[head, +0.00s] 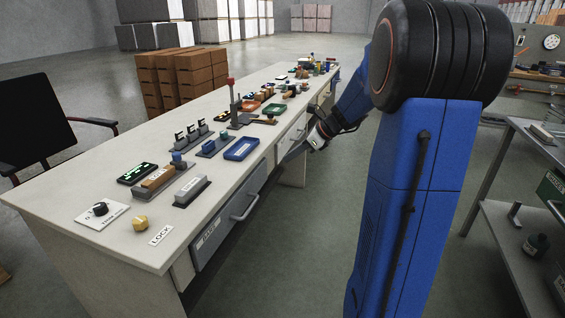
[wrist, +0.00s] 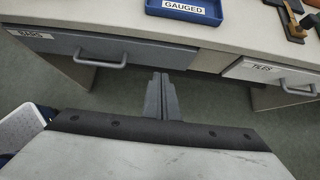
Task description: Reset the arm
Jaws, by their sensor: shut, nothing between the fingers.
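My blue arm (head: 400,170) stands in the right half of the head view, bent down toward the front of a long pale bench (head: 110,178). My gripper (head: 295,152) is beside the bench front, between drawers, and empty.
The drawer handles (head: 245,208) stick out from the front. A metal shelf rack (head: 490,178) stands at right.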

